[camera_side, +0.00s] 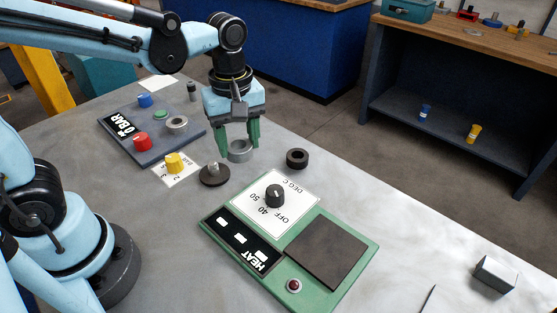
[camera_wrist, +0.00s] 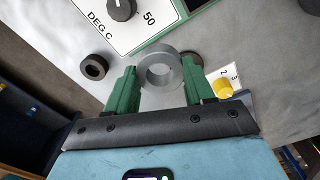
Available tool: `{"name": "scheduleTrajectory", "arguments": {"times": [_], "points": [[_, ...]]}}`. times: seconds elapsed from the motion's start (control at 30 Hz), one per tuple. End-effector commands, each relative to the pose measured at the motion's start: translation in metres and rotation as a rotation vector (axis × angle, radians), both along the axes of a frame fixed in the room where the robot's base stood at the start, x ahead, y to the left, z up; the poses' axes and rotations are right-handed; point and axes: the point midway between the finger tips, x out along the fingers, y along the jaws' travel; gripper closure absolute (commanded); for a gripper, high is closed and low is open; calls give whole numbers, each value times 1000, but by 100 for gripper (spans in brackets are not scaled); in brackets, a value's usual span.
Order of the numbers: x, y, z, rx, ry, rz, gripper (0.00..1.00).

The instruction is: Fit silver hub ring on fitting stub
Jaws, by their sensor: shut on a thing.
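The silver hub ring (camera_side: 239,156) is a thick grey ring between the green fingertips of my gripper (camera_side: 238,148). It also shows in the wrist view (camera_wrist: 159,54), with its hole facing the camera and a finger on each side. My gripper is shut on it, low over the table; I cannot tell whether the ring touches the tabletop. The fitting stub (camera_side: 214,172) is a dark round base with a short upright stub, standing left of and nearer than the ring in the side view. In the wrist view the dark base (camera_wrist: 196,58) is mostly hidden behind the ring and right finger.
A black ring (camera_side: 297,158) lies to the right of my gripper. The green HEAT panel (camera_side: 330,290) with a dark knob (camera_side: 275,196) is in front.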

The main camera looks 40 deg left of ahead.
Motion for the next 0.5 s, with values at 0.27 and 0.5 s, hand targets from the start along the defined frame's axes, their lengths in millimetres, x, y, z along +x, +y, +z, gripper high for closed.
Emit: {"name": "scheduleTrajectory", "arguments": {"times": [0.27,0.5], "points": [[-10,69,-7,0,0,209,95],[-14,85,-11,0,0,258,95]]}}
